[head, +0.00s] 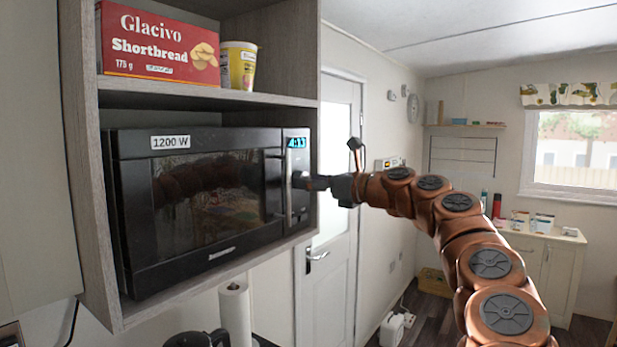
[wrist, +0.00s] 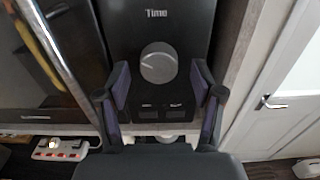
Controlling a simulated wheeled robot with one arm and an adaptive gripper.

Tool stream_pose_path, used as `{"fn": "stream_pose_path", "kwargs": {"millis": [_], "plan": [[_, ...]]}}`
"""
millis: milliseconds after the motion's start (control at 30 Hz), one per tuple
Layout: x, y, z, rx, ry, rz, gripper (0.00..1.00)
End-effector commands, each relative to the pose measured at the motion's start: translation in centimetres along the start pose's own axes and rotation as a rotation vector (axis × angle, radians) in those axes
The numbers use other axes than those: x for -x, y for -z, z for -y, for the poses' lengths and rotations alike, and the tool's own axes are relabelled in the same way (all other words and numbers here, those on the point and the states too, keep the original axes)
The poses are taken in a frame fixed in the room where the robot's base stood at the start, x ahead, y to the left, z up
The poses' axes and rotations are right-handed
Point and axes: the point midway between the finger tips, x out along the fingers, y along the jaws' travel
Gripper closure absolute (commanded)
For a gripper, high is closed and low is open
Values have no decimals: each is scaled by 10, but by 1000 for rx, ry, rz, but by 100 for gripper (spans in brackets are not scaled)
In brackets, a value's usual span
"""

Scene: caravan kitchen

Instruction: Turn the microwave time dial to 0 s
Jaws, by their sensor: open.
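The black microwave (head: 207,275) sits in a wall cabinet, its door closed and its lit display (head: 297,142) reading 4:13. In the wrist view the grey round time dial (wrist: 159,62) shows below the label "Time" on the control panel (wrist: 190,30). My gripper (wrist: 160,78) is open, with one finger on each side of the lower part of the dial in that view; I cannot tell whether either touches it. In the head view my gripper (head: 300,181) is at the microwave's right-hand panel and hides the dial.
The microwave's vertical door handle (head: 289,188) is just left of the panel. The cabinet's side wall (wrist: 262,40) is close on the right. A shortbread box (head: 150,45) and a yellow cup (head: 238,66) stand on the shelf above. A white door (head: 335,230) is beyond.

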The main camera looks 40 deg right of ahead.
Motion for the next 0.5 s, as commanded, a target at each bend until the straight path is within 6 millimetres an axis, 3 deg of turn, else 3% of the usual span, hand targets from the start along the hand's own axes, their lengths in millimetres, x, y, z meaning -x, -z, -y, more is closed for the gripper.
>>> {"fn": "stream_pose_path", "kwargs": {"millis": [333,500], "plan": [[-6,0,-1,1,-1,1,33],[-6,0,-1,1,-1,1,49]]}}
